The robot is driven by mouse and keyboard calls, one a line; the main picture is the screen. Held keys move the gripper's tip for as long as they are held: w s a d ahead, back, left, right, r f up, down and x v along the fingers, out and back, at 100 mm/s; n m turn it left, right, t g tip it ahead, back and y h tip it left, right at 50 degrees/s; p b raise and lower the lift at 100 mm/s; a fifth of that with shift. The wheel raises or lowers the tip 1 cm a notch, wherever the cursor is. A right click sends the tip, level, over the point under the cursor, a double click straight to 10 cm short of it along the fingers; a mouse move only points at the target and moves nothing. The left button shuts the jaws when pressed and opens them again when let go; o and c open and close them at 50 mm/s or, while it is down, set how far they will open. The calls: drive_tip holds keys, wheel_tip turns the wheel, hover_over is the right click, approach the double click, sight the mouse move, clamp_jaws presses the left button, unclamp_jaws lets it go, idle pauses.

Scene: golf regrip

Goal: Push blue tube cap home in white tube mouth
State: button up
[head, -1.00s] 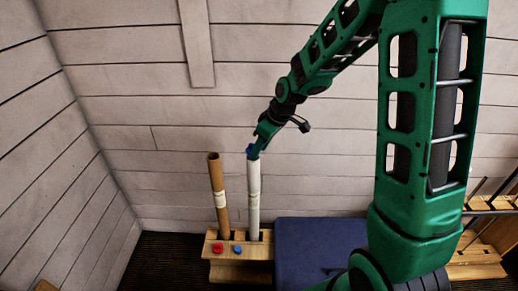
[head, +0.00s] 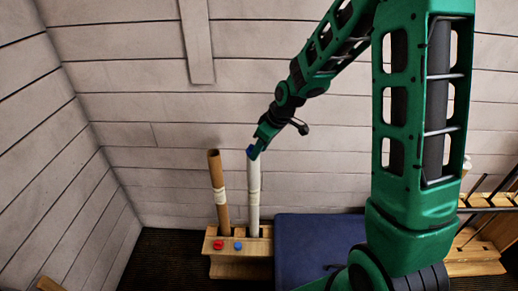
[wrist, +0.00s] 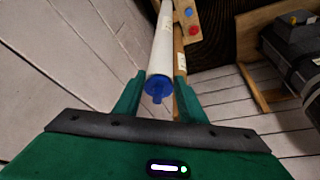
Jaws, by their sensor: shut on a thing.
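The white tube (head: 254,195) stands nearly upright in a wooden stand (head: 236,269); it also shows in the wrist view (wrist: 162,45). The blue tube cap (wrist: 158,86) is at the tube's mouth, lined up with it, with a small knob facing my wrist camera. In the head view the cap (head: 250,152) is a small blue patch. My gripper (head: 256,150) is at the tube top. In the wrist view my gripper (wrist: 159,82) has a finger on either side of the cap and is shut on it. I cannot tell how deep the cap sits.
A brown tube (head: 219,192) stands left of the white one in the same stand. A red disc (head: 218,244) and a blue disc (head: 238,246) are on the stand's front. A dark blue padded block (head: 315,250) is to the right. A plank wall (head: 130,90) is behind.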

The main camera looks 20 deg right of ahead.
drive_tip(key=shift+f, duration=0.45)
drive_tip(key=o, duration=0.9)
drive_tip(key=shift+r, duration=0.1)
drive_tip(key=v, duration=1)
drive_tip(key=shift+r, duration=0.25)
drive_tip(key=s+d+r+m+g+h, duration=0.1)
drive_tip(key=s+d+m, duration=0.3)
drive_tip(key=s, duration=0.7)
drive_tip(key=s+d+r+m+g+h, duration=0.1)
drive_tip(key=s+d+r+m, duration=0.1)
drive_tip(key=s+d+m, duration=0.3)
drive_tip(key=s+d, duration=0.3)
drive_tip(key=s, duration=0.4)
drive_tip(key=shift+d+r+m+g+h, duration=0.3)
drive_tip(key=shift+d+r+h, duration=0.05)
drive_tip(key=shift+h, duration=0.05)
drive_tip(key=s+m, duration=0.1)
drive_tip(key=s, duration=0.2)
drive_tip(key=s+m+g, duration=0.1)
drive_tip(key=s, duration=0.2)
drive_tip(key=s+d+m, duration=0.1)
drive_tip(key=s+m, duration=0.1)
drive_tip(key=s, duration=0.1)
drive_tip(key=shift+s+f, duration=0.15)
drive_tip(key=shift+s, duration=0.15)
drive_tip(key=shift+c, duration=0.4)
